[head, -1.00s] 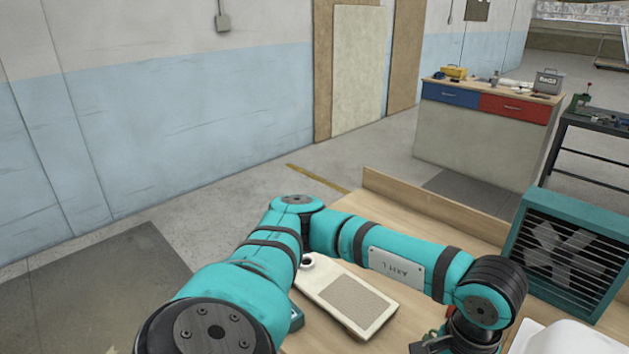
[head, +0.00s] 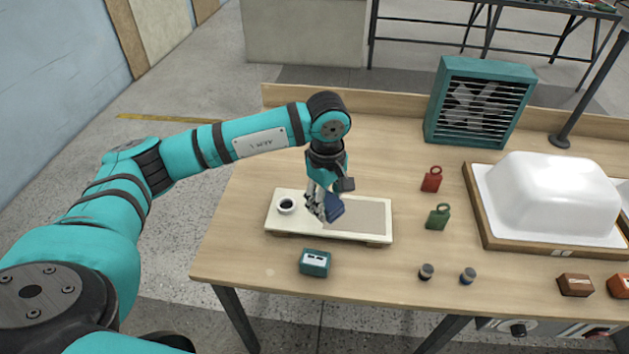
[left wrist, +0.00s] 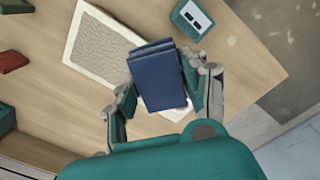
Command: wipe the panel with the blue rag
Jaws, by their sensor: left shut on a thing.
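The panel (head: 268,220) is a cream board on the wooden table, with a speckled grey-beige rectangle on its right part and a dark round cup-like fitting at its left end. It also shows in the left wrist view (left wrist: 82,50). My left gripper (head: 322,208) is shut on the blue rag (head: 335,207), a folded dark blue block, over the middle of the panel. In the left wrist view the rag (left wrist: 158,80) sits between both fingers and covers part of the panel. I cannot tell whether the rag touches the panel. My right gripper is not in view.
A teal box (head: 315,263) stands in front of the panel. Red (head: 432,179) and green (head: 438,217) tags stand to its right. A teal fan unit (head: 480,102) is behind them, and a white tub shell (head: 553,195) lies in a wooden frame at right.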

